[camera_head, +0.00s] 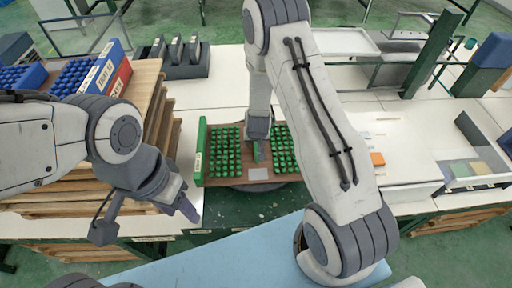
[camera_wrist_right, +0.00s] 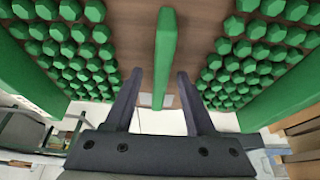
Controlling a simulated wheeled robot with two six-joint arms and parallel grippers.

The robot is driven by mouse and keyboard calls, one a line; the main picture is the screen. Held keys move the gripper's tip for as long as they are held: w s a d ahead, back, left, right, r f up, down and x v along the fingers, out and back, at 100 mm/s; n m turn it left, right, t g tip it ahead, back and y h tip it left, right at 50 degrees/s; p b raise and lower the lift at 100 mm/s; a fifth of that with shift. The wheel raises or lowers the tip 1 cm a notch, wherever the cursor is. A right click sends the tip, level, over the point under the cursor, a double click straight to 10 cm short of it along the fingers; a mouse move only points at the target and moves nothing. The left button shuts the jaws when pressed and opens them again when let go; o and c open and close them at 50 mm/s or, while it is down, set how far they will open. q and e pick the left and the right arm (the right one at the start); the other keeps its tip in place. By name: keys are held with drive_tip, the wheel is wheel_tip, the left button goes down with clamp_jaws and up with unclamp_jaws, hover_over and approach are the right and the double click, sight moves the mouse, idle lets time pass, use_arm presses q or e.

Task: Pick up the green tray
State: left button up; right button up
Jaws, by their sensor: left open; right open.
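The green tray (camera_head: 201,152) lies on the work surface at the middle of the head view. It has a brown base, green end walls and rows of small green pieces on both sides. A green centre bar (camera_wrist_right: 165,55) runs between the rows. My right gripper (camera_wrist_right: 160,76) is over the tray, open, with one finger on each side of the bar; a gap shows on both sides. In the head view, my right arm hides part of the tray's right side. My left gripper (camera_head: 146,222) is open and empty, left of the tray near the front edge.
Blue and red trays (camera_head: 100,72) with blue pieces sit on stacked wooden boards (camera_head: 150,110) at the left. Dark holders (camera_head: 182,58) stand behind. A grey bin (camera_head: 475,160) with yellow and green blocks is at the right. A light blue surface (camera_head: 220,258) lies in front.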

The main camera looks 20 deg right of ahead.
clamp_jaws()
idle(1.4)
